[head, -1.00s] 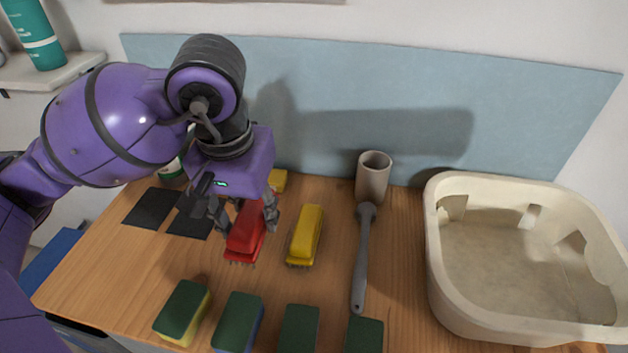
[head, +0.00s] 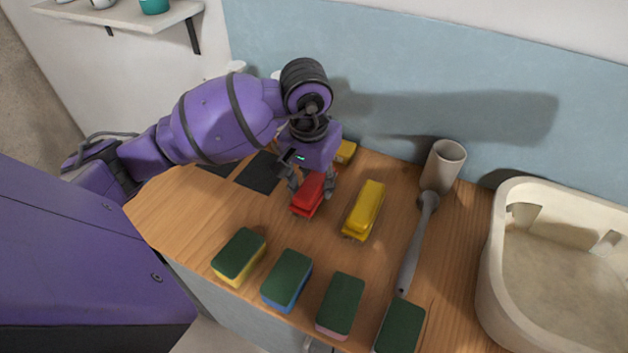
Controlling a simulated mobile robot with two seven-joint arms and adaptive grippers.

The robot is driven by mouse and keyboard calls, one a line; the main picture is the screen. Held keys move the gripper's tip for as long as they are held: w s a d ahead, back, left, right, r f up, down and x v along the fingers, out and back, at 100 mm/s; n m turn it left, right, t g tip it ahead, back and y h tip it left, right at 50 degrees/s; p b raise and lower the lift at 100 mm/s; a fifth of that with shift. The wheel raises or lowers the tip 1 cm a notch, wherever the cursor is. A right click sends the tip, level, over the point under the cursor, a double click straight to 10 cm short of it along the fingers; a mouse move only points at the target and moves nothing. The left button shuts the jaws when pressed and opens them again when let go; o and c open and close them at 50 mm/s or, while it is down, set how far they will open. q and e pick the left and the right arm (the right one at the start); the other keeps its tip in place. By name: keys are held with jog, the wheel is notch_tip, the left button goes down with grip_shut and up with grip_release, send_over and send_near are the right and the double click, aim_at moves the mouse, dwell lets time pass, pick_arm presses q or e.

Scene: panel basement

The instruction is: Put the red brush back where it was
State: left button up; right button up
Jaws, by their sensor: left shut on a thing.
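The red brush (head: 308,196) is on or just above the wooden counter, in the middle of the head view. My left gripper (head: 311,188) reaches down over it with its fingers on either side and is shut on it. The gripper hides the brush's far end. A yellow brush (head: 364,208) lies just to the right of it, apart from it. Two dark flat pads (head: 260,173) lie to the left of the gripper, partly hidden by my arm. My right gripper is not in view.
Several sponges with green tops (head: 286,278) line the counter's front edge. A grey long-handled brush (head: 417,240) lies right of the yellow brush, by a beige cup (head: 443,165). A cream basin (head: 497,262) stands at the right. A yellow item (head: 345,152) sits behind the gripper.

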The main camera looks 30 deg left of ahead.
aim_at(311, 186)
pick_arm(q)
jog(key=shift+f, duration=0.2)
jog(key=o, duration=1.1)
jog(key=r, duration=0.4)
jog(key=s+r, duration=0.1)
jog(key=r, duration=0.7)
jog(key=shift+s+d+r, duration=0.1)
jog(key=shift+s+r, duration=0.1)
jog(key=shift+s, duration=0.05)
jog(key=shift+f, duration=0.1)
